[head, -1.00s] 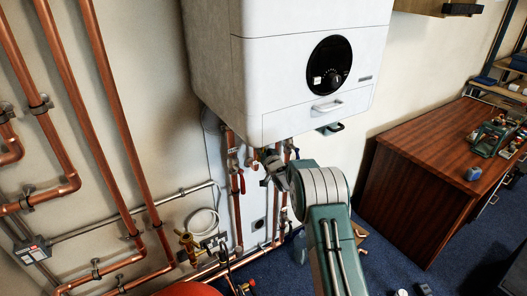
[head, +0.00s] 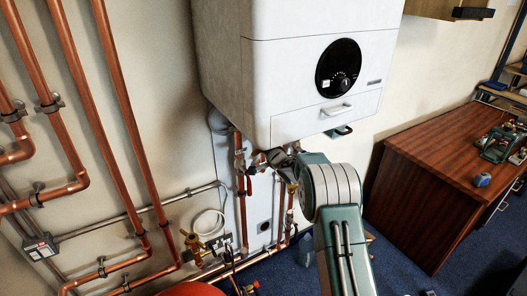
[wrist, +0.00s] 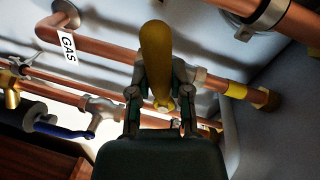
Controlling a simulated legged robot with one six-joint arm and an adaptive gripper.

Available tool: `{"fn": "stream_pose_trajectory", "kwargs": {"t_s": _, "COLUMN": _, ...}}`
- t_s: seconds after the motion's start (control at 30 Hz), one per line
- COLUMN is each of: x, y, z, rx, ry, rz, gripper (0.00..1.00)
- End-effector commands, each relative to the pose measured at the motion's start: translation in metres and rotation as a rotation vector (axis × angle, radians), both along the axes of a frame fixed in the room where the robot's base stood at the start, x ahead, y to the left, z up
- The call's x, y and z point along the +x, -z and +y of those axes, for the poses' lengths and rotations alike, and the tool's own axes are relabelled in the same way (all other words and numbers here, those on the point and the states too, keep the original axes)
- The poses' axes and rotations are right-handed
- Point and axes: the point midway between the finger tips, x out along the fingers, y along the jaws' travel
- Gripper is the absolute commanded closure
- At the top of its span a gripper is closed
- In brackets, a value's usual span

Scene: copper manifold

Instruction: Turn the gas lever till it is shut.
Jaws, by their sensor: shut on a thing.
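The gas lever (wrist: 155,50) is a yellow handle in the middle of the wrist view, pointing up the picture from its pivot. It lies across the line of the copper pipe behind it. A "GAS" label (wrist: 69,47) is on a copper pipe at upper left. My gripper (wrist: 159,80) has a dark finger on each side of the lever and is shut on it. In the head view my gripper is small, under the white boiler (head: 312,75), and the lever cannot be made out there.
A blue lever (wrist: 62,130) is on a neighbouring pipe at left in the wrist view. Copper pipes (head: 80,110) cover the wall at left in the head view. A wooden desk (head: 430,170) stands at right, with blue carpet between.

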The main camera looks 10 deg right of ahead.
Motion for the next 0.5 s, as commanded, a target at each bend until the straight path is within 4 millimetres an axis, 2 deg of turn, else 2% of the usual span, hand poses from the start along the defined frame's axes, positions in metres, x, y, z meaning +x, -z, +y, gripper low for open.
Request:
{"fn": "stream_pose_trajectory", "kwargs": {"t_s": 0.2, "x": 0.001, "y": -0.011, "z": -0.001, "rx": 0.152, "ry": 0.004, "rz": 0.056, "gripper": 1.00}}
{"fn": "stream_pose_trajectory", "kwargs": {"t_s": 0.5, "x": 0.001, "y": -0.016, "z": -0.001, "rx": 0.283, "ry": 0.006, "rz": 0.110, "gripper": 1.00}}
